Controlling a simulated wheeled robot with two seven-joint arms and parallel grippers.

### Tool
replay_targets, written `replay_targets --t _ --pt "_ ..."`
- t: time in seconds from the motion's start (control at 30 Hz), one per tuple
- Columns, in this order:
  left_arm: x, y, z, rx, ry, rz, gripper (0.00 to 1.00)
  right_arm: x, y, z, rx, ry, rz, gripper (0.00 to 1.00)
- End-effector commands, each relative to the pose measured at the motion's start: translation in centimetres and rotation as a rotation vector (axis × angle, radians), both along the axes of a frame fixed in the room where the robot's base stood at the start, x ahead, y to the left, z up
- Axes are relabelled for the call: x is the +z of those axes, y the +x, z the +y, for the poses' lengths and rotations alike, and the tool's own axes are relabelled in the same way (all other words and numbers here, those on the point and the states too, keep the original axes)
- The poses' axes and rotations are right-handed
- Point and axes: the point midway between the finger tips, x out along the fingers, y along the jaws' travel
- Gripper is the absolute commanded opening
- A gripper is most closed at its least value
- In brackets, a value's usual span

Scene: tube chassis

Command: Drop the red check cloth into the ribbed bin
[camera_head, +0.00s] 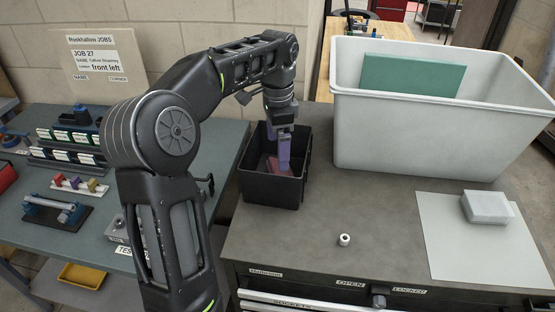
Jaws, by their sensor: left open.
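A small black open bin (272,189) stands at the left edge of the dark cabinet top; I cannot make out ribs on it. A reddish piece, which looks like the red check cloth (270,165), lies inside it, partly hidden by its walls and my gripper. My left gripper (284,165) points down into the black bin with its purple fingers inside the opening, close to the reddish piece. It is open; whether it touches the piece I cannot tell. My right gripper is not in view.
A large pale tote (420,145) with a green board (414,75) inside stands at the back right. A small white ring (344,240) sits on the cabinet top. A workbench with racks is on the left.

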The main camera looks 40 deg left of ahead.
Motion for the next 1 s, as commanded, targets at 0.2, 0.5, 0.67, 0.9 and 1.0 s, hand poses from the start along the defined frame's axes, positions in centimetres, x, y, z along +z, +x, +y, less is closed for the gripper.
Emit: replay_targets --t 0.2,0.5,0.67,0.9,1.0 --pt "4.7 0.0 0.0 -0.001 0.001 0.001 0.98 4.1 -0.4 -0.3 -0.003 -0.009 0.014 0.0" --pt "5.8 0.0 0.0 0.0 0.0 0.0 0.98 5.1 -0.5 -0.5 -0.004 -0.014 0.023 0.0" --pt "5.7 0.0 0.0 0.0 0.001 0.001 0.98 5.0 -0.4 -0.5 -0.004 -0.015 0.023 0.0" --pt "5.7 0.0 0.0 0.0 0.001 0.001 0.98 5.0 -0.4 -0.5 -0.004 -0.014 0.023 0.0" --pt "5.7 0.0 0.0 0.0 0.001 0.001 0.98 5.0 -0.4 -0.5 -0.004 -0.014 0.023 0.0"
